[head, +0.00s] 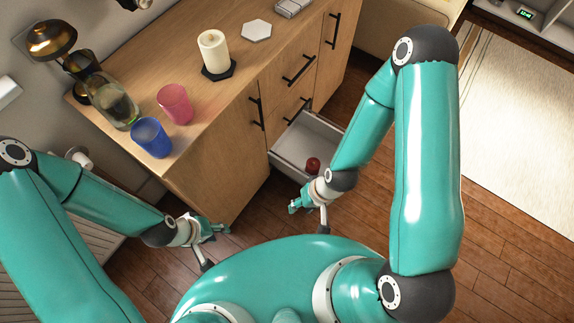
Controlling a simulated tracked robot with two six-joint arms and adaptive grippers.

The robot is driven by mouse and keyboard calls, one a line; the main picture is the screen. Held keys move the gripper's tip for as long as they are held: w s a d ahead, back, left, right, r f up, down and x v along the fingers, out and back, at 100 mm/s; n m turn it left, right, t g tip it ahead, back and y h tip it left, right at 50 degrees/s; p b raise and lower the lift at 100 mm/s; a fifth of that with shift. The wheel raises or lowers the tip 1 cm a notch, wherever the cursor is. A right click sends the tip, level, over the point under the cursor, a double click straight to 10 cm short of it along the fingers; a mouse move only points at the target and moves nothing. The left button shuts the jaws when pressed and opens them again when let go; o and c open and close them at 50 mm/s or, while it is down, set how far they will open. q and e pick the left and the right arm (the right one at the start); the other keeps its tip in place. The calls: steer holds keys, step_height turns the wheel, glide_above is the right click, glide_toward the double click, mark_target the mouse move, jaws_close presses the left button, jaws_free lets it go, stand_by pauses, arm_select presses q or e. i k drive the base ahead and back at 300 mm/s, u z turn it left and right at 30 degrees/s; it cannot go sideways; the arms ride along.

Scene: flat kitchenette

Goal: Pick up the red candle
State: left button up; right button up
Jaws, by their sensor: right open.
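A red candle (313,164) stands inside the open, pale drawer (318,137) low in the wooden cabinet. My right gripper (294,206) is in front of the drawer, below and left of the candle in the picture, and holds nothing. It is open. Its wrist is close to the candle in the picture and covers part of the drawer. My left gripper (222,230) is at the lower left, near the cabinet's front corner; whether its fingers are open is too small to tell.
On the cabinet top (240,75) stand a cream candle (213,50) on a dark coaster, a pink cup (175,104), a blue cup (151,138), a glass bottle (113,104) and a white hexagonal coaster (257,31). A rug (520,140) lies on the wooden floor at right.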

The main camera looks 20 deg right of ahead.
mark_target(312, 170)
steer(key=u, duration=0.05)
steer(key=i, duration=0.25)
steer(key=u, duration=2.35)
steer(key=k, duration=2)
steer(key=u, duration=1.85)
steer(key=i, duration=0.1)
steer(key=z, duration=3.45)
steer(key=i, duration=1)
steer(key=u, duration=0.1)
